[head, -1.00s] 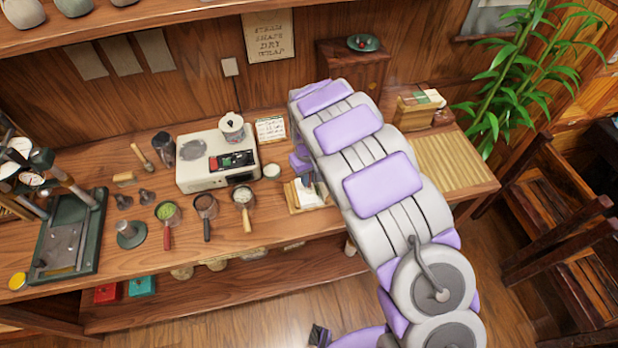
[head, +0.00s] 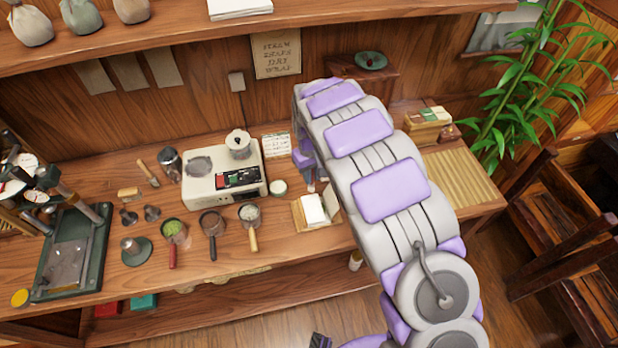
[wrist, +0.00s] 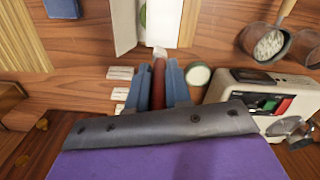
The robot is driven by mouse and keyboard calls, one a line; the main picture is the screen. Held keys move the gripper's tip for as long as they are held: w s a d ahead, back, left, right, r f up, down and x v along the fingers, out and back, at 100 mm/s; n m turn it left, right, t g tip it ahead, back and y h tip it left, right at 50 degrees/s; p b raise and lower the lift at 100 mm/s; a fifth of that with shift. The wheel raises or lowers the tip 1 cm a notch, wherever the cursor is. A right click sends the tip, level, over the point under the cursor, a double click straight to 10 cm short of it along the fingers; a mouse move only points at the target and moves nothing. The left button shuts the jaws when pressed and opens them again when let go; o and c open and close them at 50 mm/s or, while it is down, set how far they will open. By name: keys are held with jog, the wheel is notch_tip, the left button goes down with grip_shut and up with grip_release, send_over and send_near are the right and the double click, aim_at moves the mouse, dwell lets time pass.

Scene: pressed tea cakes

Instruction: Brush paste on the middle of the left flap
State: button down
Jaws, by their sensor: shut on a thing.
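My gripper (wrist: 161,88) is shut on a brush with a red-brown handle (wrist: 158,80) and pale bristles (wrist: 160,52). The paper wrapper lies open on a small wooden board. Its white left flap (head: 313,208) shows in the head view and also, on the right side of the wrapper, in the wrist view (wrist: 168,20). The other flap (wrist: 123,25) stands across a narrow gap with green in it. The bristles are near the white flap's edge; I cannot tell whether they touch it. The paste pot (wrist: 197,75) stands beside the gripper, also in the head view (head: 279,187).
A cream machine (head: 222,178) with a canister on top stands left of the pot. Several handled cups, including one with white contents (head: 249,214), stand in front of it. A slatted mat (head: 455,172) lies at the right. A small card (head: 277,145) stands behind the pot.

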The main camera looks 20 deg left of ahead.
jog(key=shift+w+d+r, duration=0.1)
jog(key=shift+r, duration=0.8)
jog(key=shift+a+r+p, duration=0.25)
jog(key=shift+r+p, duration=0.15)
jog(key=shift+r, duration=0.55)
jog(key=shift+d, duration=0.15)
